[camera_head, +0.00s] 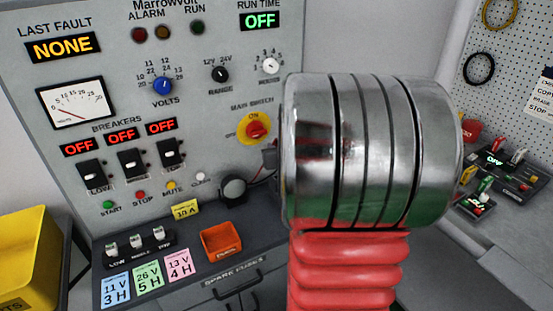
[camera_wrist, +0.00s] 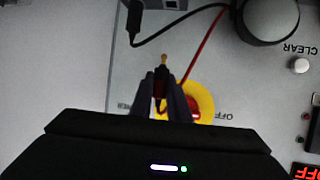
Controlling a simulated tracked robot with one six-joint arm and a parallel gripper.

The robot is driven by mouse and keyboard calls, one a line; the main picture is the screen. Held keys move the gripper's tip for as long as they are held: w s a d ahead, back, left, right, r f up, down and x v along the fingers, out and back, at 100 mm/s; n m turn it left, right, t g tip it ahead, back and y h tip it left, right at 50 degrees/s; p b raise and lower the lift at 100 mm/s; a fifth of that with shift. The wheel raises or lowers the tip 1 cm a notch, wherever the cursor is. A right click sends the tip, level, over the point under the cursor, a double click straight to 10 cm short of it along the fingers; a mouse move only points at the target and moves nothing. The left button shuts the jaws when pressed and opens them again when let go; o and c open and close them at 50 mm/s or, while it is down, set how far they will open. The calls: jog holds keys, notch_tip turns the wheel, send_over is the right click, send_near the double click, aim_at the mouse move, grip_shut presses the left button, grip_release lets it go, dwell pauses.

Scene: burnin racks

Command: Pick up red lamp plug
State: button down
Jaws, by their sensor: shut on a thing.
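My gripper (camera_wrist: 161,76) shows in the wrist view with its two dark fingers close together around the red lamp plug (camera_wrist: 160,88). The plug's gold tip (camera_wrist: 164,60) sticks out past the fingertips. A thin red cable (camera_wrist: 207,40) curves from the upper edge down to the plug. The fingers hide most of the plug's body. The yellow and red main switch (camera_wrist: 200,100) lies behind and right of the fingers. In the head view my arm hides the gripper and plug.
The main switch also shows in the head view (camera_head: 255,128). An orange tray (camera_head: 222,243) sits on the ledge below the panel. A yellow bin (camera_head: 30,255) stands left.

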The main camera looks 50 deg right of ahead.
jog(key=shift+r, duration=0.5)
